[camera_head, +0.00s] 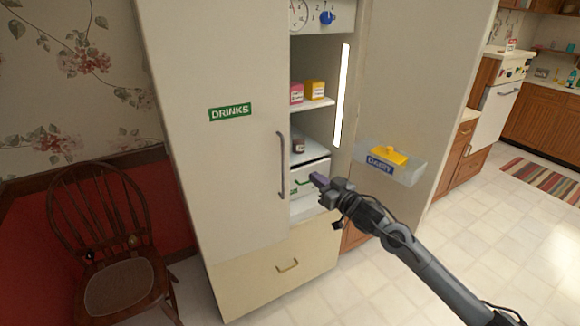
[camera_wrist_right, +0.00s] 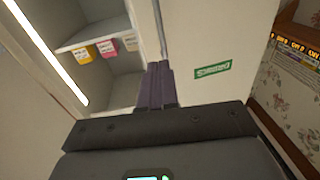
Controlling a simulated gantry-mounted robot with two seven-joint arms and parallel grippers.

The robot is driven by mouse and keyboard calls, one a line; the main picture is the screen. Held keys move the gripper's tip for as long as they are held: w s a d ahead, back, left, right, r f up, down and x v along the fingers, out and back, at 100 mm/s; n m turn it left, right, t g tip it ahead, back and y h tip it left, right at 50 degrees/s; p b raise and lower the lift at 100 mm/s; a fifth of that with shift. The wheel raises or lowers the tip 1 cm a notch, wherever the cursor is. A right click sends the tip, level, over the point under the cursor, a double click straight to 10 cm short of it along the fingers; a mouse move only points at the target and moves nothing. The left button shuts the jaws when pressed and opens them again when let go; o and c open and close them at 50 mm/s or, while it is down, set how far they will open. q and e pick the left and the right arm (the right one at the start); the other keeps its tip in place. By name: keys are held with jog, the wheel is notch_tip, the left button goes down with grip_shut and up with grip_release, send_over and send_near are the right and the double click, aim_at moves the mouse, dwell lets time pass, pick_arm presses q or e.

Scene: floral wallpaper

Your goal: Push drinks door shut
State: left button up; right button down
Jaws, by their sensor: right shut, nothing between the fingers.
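The drinks door (camera_head: 215,160) is the tall cream left door of the fridge, with a green DRINKS label (camera_head: 230,112). It covers the left half of the fridge and looks shut or nearly shut; I cannot tell if a gap remains. Its grey vertical handle (camera_head: 281,165) is near its right edge. My right gripper (camera_head: 318,180) is shut and empty, just right of the handle in front of the open right half. In the right wrist view its purple fingers (camera_wrist_right: 155,86) are together, with the drinks door (camera_wrist_right: 205,35) to their right. My left gripper is not in view.
The fridge's right door (camera_head: 410,90) stands wide open with a clear dairy bin (camera_head: 391,164). Pink and yellow boxes (camera_head: 314,90) stand on a shelf inside. A drawer (camera_head: 285,272) is below. A wooden chair (camera_head: 115,240) stands at left.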

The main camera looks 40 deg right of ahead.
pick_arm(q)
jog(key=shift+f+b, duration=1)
pick_arm(e)
jog(key=w+d+f, duration=0.2)
jog(key=w, duration=1.1)
jog(key=shift+w, duration=0.3)
